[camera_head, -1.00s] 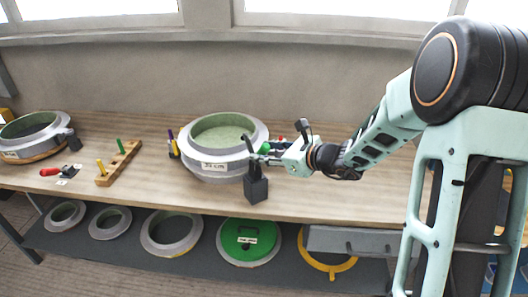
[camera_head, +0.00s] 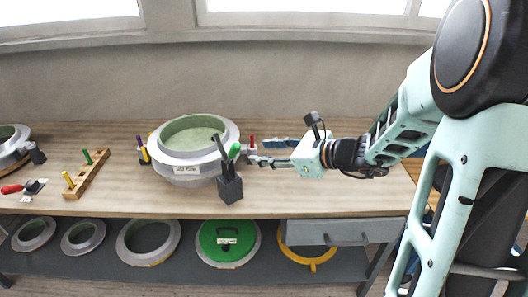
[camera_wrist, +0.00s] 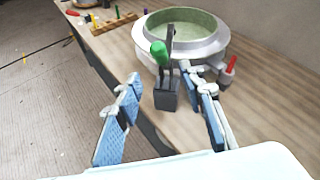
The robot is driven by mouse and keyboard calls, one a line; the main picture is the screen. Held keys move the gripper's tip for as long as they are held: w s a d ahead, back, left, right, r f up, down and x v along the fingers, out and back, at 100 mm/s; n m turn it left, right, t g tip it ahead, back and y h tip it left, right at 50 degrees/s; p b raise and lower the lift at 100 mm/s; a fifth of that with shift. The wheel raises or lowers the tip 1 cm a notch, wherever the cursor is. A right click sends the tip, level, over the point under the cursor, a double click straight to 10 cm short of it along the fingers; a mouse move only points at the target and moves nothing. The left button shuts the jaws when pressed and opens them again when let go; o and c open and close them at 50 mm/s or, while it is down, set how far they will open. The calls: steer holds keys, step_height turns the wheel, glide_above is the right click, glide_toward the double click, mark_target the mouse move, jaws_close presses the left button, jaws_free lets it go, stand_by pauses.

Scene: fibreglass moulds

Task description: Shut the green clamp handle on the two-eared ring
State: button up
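The large grey ring with a green inside (camera_head: 192,163) sits on the bench and bears a white label. In front of its right side stands a dark block (camera_head: 229,190) with a green handle (camera_head: 234,151) and a dark bar rising from it. In the wrist view the green handle (camera_wrist: 158,52) stands up and the block (camera_wrist: 166,97) is below it. I cannot tell whether the block is fixed to the ring. My gripper (camera_wrist: 163,78) has its blue-padded fingers spread and empty, short of the block. In the head view my gripper (camera_head: 254,160) is right of the handle.
A red handle (camera_wrist: 231,65) rises just right of the ring, close to my right finger. A peg rack (camera_head: 88,176) and another ring (camera_head: 12,143) are farther left. A grey drawer (camera_head: 340,232) hangs under the bench. The bench top right of my gripper looks mostly clear.

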steer(key=shift+t+y, duration=0.3)
steer(key=shift+y, duration=0.3)
steer(key=d+f, duration=0.1)
steer(key=s+d+f+b, duration=0.1)
steer(key=d+f, duration=0.1)
steer(key=s+d+f+b, duration=0.1)
steer(key=d, duration=0.1)
steer(key=shift+s+f, duration=0.2)
steer(key=shift+f, duration=0.15)
jaws_close()
steer(key=p, duration=0.1)
glide_toward(232, 155)
steer(key=w+a+f, duration=0.2)
steer(key=w+f, duration=0.1)
steer(key=w, duration=0.1)
steer(key=shift+w+a+r, duration=0.1)
steer(key=shift+a+r, duration=0.05)
steer(key=shift+a, duration=0.45)
steer(key=shift+r+p, duration=0.15)
steer(key=shift+p, duration=0.2)
